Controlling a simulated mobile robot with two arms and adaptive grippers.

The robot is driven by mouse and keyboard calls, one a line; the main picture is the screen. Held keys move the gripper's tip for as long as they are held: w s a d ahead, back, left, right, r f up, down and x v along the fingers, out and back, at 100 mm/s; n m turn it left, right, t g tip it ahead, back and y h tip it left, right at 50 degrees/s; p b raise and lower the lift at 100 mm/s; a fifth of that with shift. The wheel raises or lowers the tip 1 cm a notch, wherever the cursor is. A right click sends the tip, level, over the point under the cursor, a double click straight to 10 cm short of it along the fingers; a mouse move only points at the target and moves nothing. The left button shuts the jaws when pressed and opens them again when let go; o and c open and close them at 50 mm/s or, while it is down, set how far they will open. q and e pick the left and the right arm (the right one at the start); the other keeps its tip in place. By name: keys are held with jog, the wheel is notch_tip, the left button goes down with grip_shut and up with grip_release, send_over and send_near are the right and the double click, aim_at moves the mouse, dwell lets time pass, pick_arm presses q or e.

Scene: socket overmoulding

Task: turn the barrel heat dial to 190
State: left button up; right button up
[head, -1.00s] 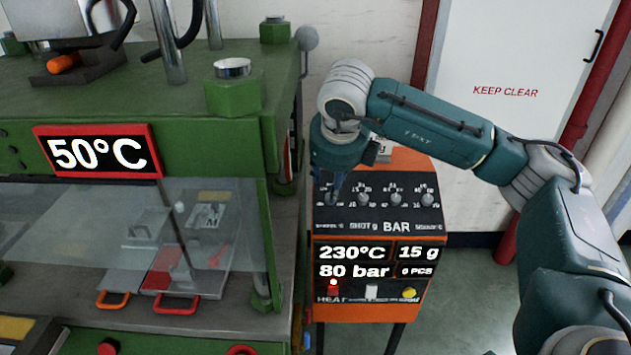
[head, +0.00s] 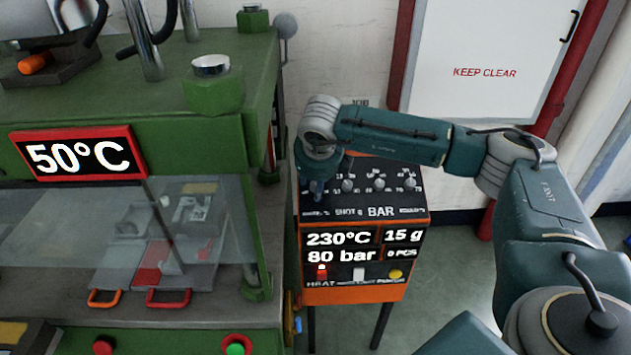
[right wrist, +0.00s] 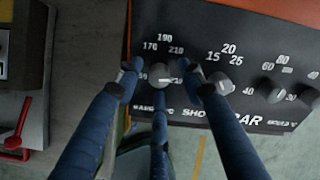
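The barrel heat dial (right wrist: 161,74) is the leftmost knob on the orange machine's black panel. Its scale shows 170, 190 and 210 above it; labels lower down are partly covered. Its pale mark seems to point right, past 210. The machine's display (head: 338,239) reads 230°C. My right gripper (head: 317,190) is at this dial and hides it in the head view. In the right wrist view its blue fingers (right wrist: 166,82) are spread around the dial, with gaps visible at the left and right. Contact with the lower finger cannot be told. My left gripper is not in view.
The shot dial (right wrist: 221,82) sits close to the right finger, with more knobs further right. The green press (head: 120,100) with its 50°C display stands left of the orange machine (head: 355,293), across a narrow gap. Open floor lies to the right.

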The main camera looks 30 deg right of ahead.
grip_shut()
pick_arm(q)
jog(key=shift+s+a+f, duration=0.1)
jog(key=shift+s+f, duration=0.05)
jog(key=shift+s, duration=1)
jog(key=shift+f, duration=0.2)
pick_arm(e)
jog(key=n+b, duration=0.2)
jog(key=shift+f+n, duration=0.15)
jog(key=shift+n, duration=0.25)
jog(key=n+b, duration=0.1)
jog(key=n, duration=0.2)
jog(key=shift+w+n, duration=0.1)
jog(key=shift+n, duration=0.2)
jog(key=n+b, duration=0.1)
jog(key=n, duration=0.3)
jog(key=shift+n, duration=0.3)
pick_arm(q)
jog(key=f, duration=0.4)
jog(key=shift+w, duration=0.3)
pick_arm(e)
jog(key=n, duration=0.4)
jog(key=shift+r+n, duration=0.2)
jog(key=shift+n, duration=0.1)
